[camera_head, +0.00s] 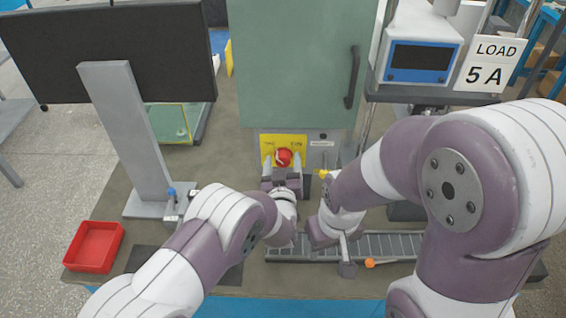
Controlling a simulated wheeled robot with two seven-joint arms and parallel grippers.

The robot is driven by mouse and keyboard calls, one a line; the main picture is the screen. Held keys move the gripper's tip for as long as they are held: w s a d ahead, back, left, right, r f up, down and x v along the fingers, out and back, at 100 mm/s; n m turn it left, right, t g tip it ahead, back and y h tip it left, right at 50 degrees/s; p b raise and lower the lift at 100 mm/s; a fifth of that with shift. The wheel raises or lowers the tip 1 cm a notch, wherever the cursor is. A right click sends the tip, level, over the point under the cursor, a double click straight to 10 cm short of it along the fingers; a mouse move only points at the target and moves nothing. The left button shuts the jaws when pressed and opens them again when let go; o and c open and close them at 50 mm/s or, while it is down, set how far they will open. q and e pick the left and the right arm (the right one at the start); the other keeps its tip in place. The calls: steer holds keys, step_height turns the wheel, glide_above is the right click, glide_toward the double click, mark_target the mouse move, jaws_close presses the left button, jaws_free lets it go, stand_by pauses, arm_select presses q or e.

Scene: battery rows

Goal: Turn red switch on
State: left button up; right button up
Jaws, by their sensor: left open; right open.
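The red switch (284,156) is a round red knob on a yellow plate (270,142) below the green cabinet door. Lettering shows on the plate at both sides above the knob, with what looks like "ON" at the right. My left gripper (283,166) is open, with its fingers on either side of the knob; whether they touch it I cannot tell. The knob's lower part is partly hidden by the gripper. My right gripper (335,255) is open and low over the conveyor, largely hidden by its own arm.
A green cabinet door (290,65) with a dark handle (353,78) stands behind. A grey roller conveyor (390,246) runs along the front right. A red tray (95,246) lies front left. A monitor (110,50) stands left, and a "LOAD 5A" sign (489,64) is at right.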

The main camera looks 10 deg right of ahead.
arm_select(q)
steer(key=c, duration=1.1)
steer(key=shift+o, duration=0.2)
steer(key=shift+m, duration=0.3)
steer(key=m+b, duration=0.1)
steer(key=m, duration=0.1)
steer(key=shift+f+m, duration=0.1)
steer(key=shift+m, duration=0.3)
steer(key=m+b, duration=0.1)
steer(key=m, duration=0.3)
steer(key=shift+m, duration=0.3)
steer(key=m, duration=0.4)
steer(key=shift+m, duration=0.3)
steer(key=m, duration=0.5)
steer(key=shift+m, duration=0.3)
